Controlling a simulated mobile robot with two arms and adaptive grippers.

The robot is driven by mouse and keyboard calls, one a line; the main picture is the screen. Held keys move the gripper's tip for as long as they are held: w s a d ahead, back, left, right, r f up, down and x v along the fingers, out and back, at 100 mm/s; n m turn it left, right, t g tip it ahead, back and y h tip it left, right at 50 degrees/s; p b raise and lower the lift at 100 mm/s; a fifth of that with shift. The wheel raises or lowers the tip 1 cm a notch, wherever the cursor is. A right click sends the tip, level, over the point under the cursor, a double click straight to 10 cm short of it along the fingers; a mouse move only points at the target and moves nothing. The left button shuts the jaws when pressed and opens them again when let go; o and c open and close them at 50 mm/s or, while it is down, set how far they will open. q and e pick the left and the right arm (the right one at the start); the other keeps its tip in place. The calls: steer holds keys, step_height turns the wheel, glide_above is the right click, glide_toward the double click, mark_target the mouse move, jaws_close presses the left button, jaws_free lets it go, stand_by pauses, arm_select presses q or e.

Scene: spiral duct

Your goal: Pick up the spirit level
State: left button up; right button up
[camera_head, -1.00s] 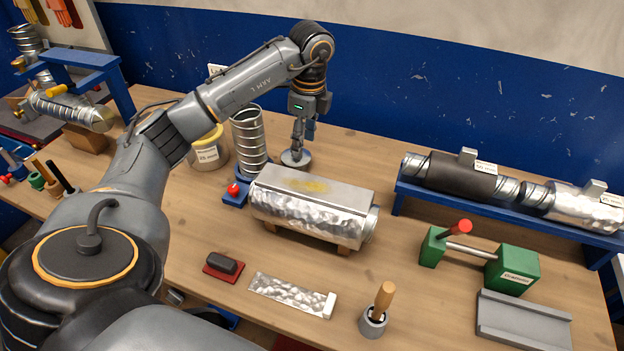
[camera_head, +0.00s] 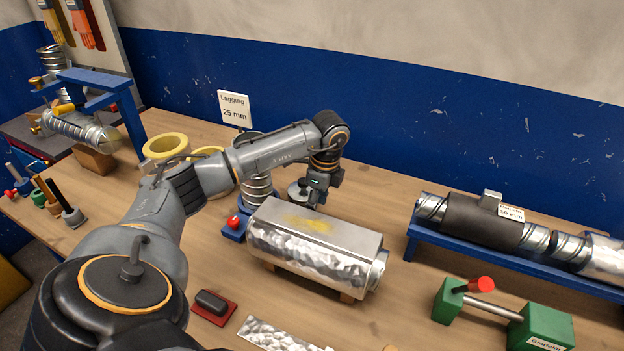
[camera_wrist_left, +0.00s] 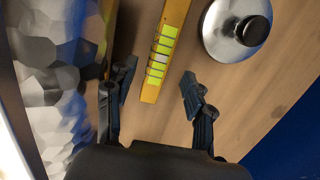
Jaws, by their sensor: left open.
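The spirit level, a narrow yellow bar with a row of bright yellow-green segments (camera_wrist_left: 165,48), lies on the wooden bench in the left wrist view. In the head view I cannot make it out; the metal-clad box hides that part of the bench. My left gripper (camera_wrist_left: 157,82) is open, with its two fingers on either side of the bar's near end and nothing held. I cannot tell its exact height above the bar. In the head view my left gripper (camera_head: 309,200) is low behind the box. My right gripper is not in view.
The dimpled metal box (camera_head: 310,255) stands just in front of my left gripper. A round metal piece with a black knob (camera_wrist_left: 240,25) lies beside the bar. A coiled duct (camera_head: 258,190) and a blue rack (camera_head: 480,258) stand nearby. Some bench right of the box is clear.

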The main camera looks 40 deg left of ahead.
arm_select(q)
steer(key=f, duration=0.1)
steer(key=a+f+p, duration=0.1)
steer(key=f+p, duration=0.1)
steer(key=f, duration=0.1)
steer(key=shift+s+a+f, duration=0.1)
steer(key=shift+s+a, duration=0.05)
steer(key=shift+s, duration=0.15)
steer(key=shift+f, duration=0.25)
steer(key=shift+w+f, duration=0.1)
steer(key=shift+c, duration=0.4)
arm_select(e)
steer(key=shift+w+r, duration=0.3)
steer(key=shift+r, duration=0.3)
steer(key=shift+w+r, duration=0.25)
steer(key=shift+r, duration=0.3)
arm_select(q)
jaws_close()
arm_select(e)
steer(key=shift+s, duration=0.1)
